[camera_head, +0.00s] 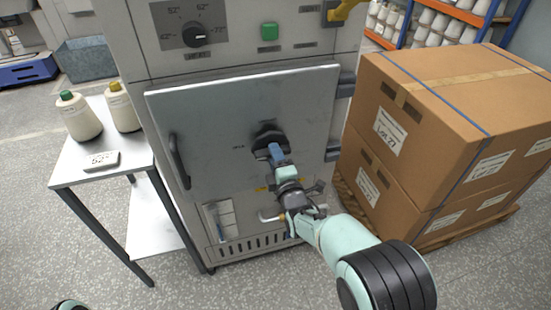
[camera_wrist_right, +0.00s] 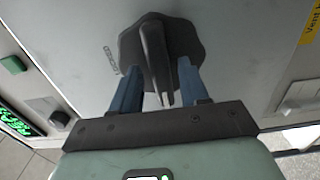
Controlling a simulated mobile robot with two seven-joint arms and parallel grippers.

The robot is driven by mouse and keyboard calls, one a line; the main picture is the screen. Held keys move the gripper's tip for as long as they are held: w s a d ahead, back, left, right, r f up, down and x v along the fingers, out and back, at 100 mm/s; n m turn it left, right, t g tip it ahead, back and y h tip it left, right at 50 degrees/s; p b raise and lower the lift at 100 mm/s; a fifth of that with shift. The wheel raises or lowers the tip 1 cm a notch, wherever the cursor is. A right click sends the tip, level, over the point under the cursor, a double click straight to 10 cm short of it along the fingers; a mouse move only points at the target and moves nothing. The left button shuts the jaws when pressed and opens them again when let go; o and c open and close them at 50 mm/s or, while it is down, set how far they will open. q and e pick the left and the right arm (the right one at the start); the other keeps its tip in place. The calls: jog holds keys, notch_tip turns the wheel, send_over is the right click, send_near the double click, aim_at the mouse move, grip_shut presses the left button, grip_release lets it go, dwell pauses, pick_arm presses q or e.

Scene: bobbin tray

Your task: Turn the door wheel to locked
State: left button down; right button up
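The door wheel (camera_head: 268,137) is a dark knob with a bar handle on the grey cabinet door (camera_head: 230,110). In the right wrist view the wheel (camera_wrist_right: 155,45) has its bar pointing towards my gripper. My right gripper (camera_head: 274,151) is at the wheel. Its two blue fingers (camera_wrist_right: 160,85) stand apart, one on each side of the bar, with a light gap beside the bar's end. Firm contact cannot be made out. The fingers partly cover the wheel in the head view. My left gripper is out of view.
Stacked cartons (camera_head: 440,120) stand close on the right. A small side table (camera_head: 75,165) with two thread cones and a label stands on the left. The door has a dark handle (camera_head: 179,160); a dial (camera_head: 197,35) and green button (camera_head: 269,31) are above.

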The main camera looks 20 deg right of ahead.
grip_shut()
jog(key=shift+m, duration=0.3)
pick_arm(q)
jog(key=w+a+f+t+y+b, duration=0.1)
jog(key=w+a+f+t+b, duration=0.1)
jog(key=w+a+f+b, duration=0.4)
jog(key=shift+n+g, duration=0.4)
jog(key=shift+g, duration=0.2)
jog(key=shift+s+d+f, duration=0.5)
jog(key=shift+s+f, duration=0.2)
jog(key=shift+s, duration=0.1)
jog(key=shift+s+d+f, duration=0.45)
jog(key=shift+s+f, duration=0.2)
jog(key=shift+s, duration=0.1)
pick_arm(e)
jog(key=shift+m, duration=8.8)
